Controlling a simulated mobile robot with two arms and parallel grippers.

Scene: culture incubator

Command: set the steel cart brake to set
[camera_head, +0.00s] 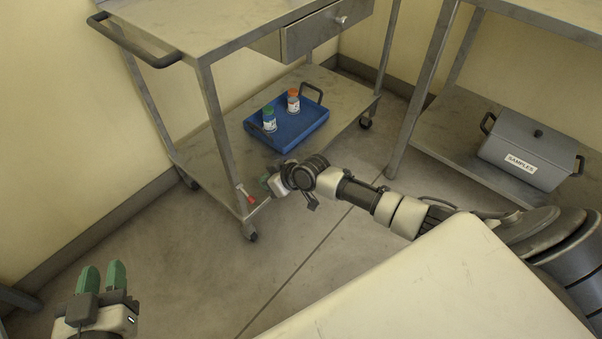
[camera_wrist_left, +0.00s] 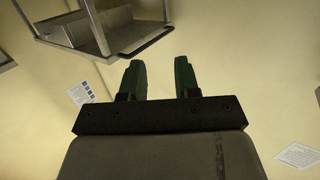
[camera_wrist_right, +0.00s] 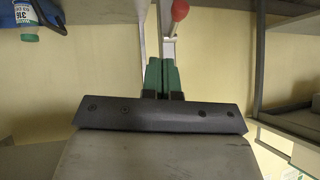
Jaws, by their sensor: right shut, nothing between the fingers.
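The steel cart (camera_head: 222,75) stands against the wall, with a drawer on top and a lower shelf. Its brake has a red lever end (camera_head: 251,200) low on the near leg, just above the caster; its setting cannot be told. A red knob (camera_wrist_right: 180,10) shows in the right wrist view, beyond and slightly right of my fingertips. My right gripper (camera_head: 268,183) is close beside the brake, its fingers together and empty, apart from the red knob (camera_wrist_right: 161,75). My left gripper (camera_head: 103,275) is open and empty at the lower left, away from the cart.
A blue tray (camera_head: 290,138) with two small bottles sits on the cart's lower shelf. At right, a steel table (camera_head: 445,150) holds a grey lidded box (camera_head: 528,153) labelled SAMPLES. The floor (camera_head: 190,250) before the cart is clear.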

